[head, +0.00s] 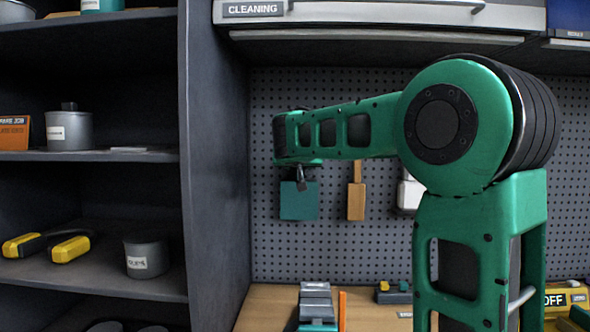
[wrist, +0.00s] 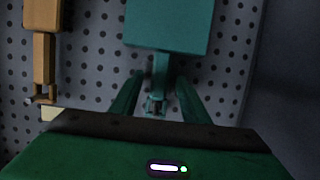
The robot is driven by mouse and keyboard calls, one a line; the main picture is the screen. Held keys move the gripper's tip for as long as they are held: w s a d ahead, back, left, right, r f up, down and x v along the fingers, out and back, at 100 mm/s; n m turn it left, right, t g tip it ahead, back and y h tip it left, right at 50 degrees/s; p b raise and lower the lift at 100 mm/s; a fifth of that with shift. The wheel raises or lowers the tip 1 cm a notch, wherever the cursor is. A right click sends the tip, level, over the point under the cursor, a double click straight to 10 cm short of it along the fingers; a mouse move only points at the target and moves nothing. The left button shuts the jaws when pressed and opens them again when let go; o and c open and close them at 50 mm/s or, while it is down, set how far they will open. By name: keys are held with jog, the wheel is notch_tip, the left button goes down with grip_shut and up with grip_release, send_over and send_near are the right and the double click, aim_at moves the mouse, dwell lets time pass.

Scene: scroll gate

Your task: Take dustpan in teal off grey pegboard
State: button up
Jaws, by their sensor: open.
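The teal dustpan (head: 298,205) hangs on the grey pegboard (head: 330,250), its flat pan low and its handle up. In the head view my arm hides the upper part of its handle. In the wrist view the dustpan (wrist: 168,22) shows inverted, pan at the top and handle (wrist: 159,68) below. My gripper (wrist: 161,82) is open, with one finger on each side of the handle and gaps visible. In the head view my gripper (head: 301,178) is small and dark, just above the pan.
A wooden-coloured tool (head: 356,192) hangs right of the dustpan; it also shows in the wrist view (wrist: 41,45). A white item (head: 408,194) hangs farther right, partly behind my arm. A shelf unit (head: 212,170) stands left. Objects lie on the wooden worktop (head: 262,305) below.

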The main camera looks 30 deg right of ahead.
grip_shut()
jog(key=shift+r, duration=0.4)
jog(key=s+a, duration=0.4)
jog(key=s, duration=0.2)
jog(key=shift+a, duration=0.15)
dwell(1.4)
jog(key=shift+s, duration=0.1)
jog(key=s+a, duration=0.4)
jog(key=s, duration=0.2)
jog(key=shift+s+a, duration=0.2)
jog(key=shift+s, duration=0.1)
dwell(0.4)
